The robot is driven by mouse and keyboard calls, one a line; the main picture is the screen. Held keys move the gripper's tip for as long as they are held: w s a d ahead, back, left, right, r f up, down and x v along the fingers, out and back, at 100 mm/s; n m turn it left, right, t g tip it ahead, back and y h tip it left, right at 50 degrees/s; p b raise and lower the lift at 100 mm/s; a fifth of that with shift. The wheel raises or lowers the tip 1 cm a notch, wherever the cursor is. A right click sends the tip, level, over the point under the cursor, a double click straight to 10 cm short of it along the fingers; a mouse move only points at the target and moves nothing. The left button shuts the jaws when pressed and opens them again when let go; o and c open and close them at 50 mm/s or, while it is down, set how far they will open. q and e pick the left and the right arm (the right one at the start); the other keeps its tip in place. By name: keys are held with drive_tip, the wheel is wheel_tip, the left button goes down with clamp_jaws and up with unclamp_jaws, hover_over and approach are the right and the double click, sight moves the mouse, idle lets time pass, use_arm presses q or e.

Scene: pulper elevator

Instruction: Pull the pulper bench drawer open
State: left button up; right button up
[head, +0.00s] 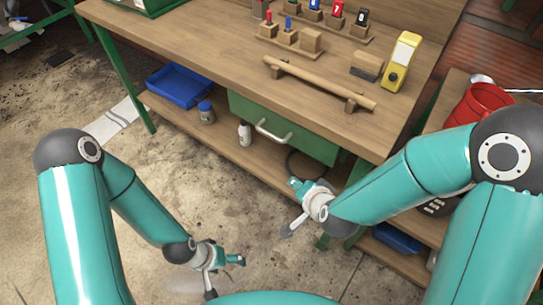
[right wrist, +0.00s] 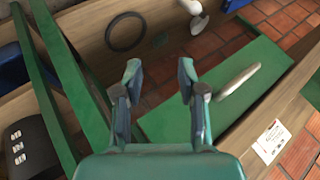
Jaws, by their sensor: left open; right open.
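The green drawer (head: 308,143) sits under the front edge of the wooden bench top and looks shut. Its pale bar handle (head: 272,134) is on the drawer front. In the right wrist view the drawer front (right wrist: 165,118) lies ahead and to the right, with the handle (right wrist: 239,80) to the right of my fingers. My right gripper (head: 291,208) is open and empty, low in front of the drawer's right end, apart from the handle; it also shows in the right wrist view (right wrist: 159,76). My left gripper (head: 224,277) is open and empty, low over the floor, well away from the drawer.
A lower shelf (head: 222,138) holds a blue tray (head: 180,86), a jar (head: 206,112) and a white bottle (head: 244,134). Green bench legs (right wrist: 62,100) stand left of my right gripper. A side table with a red pot (head: 478,103) is at right. Floor in front is open.

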sight(271, 138)
drive_tip(key=s+a+r+m+t+b, duration=0.2)
drive_tip(key=a+r+m+t+b, duration=0.55)
drive_tip(key=b, duration=1.05)
use_arm(q)
wheel_tip(271, 138, down, 18)
drive_tip(key=p, duration=0.3)
drive_tip(key=shift+r+p, duration=0.25)
drive_tip(key=shift+p, duration=0.05)
use_arm(e)
drive_tip(key=w+f, duration=0.1)
drive_tip(key=w, duration=0.4)
drive_tip(key=w+f+m, duration=0.1)
drive_tip(key=w, duration=0.4)
drive_tip(key=w+f+m, duration=0.1)
drive_tip(key=w, duration=0.5)
drive_tip(key=shift+f+m+t, duration=0.2)
drive_tip(key=shift+m+t, duration=0.05)
use_arm(q)
drive_tip(key=shift+s, duration=0.1)
use_arm(e)
clamp_jaws()
drive_tip(key=shift+d+f, duration=0.1)
